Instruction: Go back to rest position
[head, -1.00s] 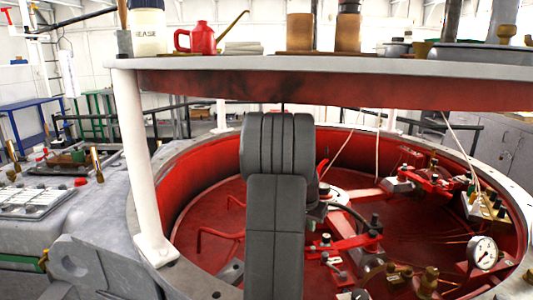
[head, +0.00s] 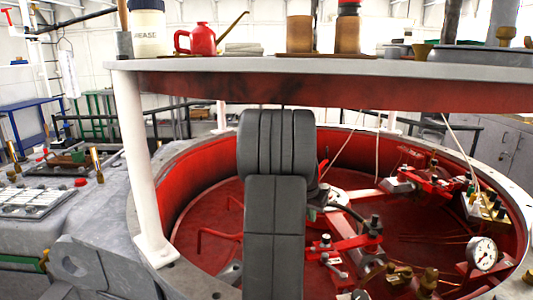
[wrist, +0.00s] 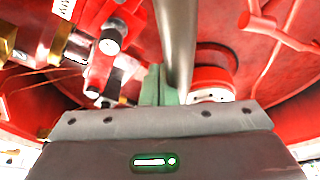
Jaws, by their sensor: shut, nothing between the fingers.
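My arm, dark grey and jointed, stands upright in the middle of the head view, in front of the round red pit (head: 185,215). It hides my gripper in that view. In the wrist view my gripper (wrist: 160,88) shows at the bottom centre as a grey bar with greenish fingers close together. The fingers are shut with nothing seen between them. Red machinery of the pit lies beyond them, and a grey rod (wrist: 177,40) runs down the picture close to the fingers. I cannot tell whether it touches them.
A grey-topped shelf (head: 330,68) on white posts (head: 140,165) spans above the pit, carrying a red oil can (head: 200,39), a grease tub (head: 148,25) and wooden cylinders. A pressure gauge (head: 483,252) and brass fittings sit at right. Left is a grey deck with panels.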

